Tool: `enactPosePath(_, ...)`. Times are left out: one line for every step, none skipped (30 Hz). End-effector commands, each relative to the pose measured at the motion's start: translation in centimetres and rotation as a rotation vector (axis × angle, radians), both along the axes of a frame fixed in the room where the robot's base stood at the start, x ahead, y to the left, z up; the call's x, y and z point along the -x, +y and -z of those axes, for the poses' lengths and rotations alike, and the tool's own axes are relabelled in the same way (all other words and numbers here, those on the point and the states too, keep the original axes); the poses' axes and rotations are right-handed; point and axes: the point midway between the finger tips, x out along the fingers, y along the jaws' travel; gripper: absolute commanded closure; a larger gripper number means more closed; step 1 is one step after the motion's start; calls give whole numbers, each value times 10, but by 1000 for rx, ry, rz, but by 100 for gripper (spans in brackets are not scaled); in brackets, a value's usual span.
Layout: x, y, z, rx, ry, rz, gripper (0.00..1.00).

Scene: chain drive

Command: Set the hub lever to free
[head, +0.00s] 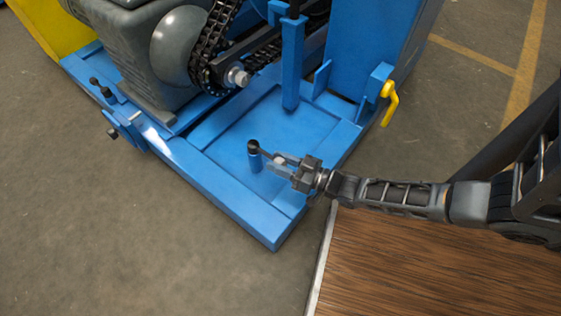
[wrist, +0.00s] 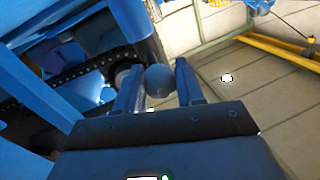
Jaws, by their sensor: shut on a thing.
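A grey ball knob (wrist: 160,80) sits between my two fingers in the wrist view. My gripper (head: 276,161) is shut on this knob, just right of the post. It also shows in the wrist view (wrist: 157,84). The fingers partly hide the link between knob and post. The lever's set position cannot be read.
A thick blue upright (head: 291,65) stands behind the post. The chain (head: 211,35) and sprocket shaft (head: 238,76) are further back. A yellow handle (head: 390,100) is at the right, small dark knobs (head: 107,92) at the left. A wooden surface (head: 430,265) lies beneath my arm.

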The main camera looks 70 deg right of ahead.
Motion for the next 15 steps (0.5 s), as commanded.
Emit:
enactPosePath(-1, -2, -4, 1, -9, 5, 100)
enactPosePath(-1, -2, -4, 1, -9, 5, 100)
enactPosePath(-1, -3, -4, 1, -9, 6, 59)
enactPosePath(-1, -3, -4, 1, -9, 6, 56)
enactPosePath(-1, -3, -4, 1, -9, 6, 54)
enactPosePath(-1, -2, -3, 1, -8, 6, 50)
enactPosePath(-1, -2, -3, 1, -7, 5, 47)
enactPosePath(-1, -2, -3, 1, -7, 5, 44)
enactPosePath(-1, -2, -3, 1, -6, 5, 40)
enactPosePath(-1, -2, -2, 1, -5, 5, 40)
enactPosePath(-1, -2, -2, 1, -5, 5, 40)
enactPosePath(0, -2, -2, 1, -4, 5, 40)
enactPosePath(0, -2, -2, 1, -4, 5, 40)
enactPosePath(0, -2, -2, 1, -4, 5, 40)
enactPosePath(0, -2, -2, 0, -3, 5, 40)
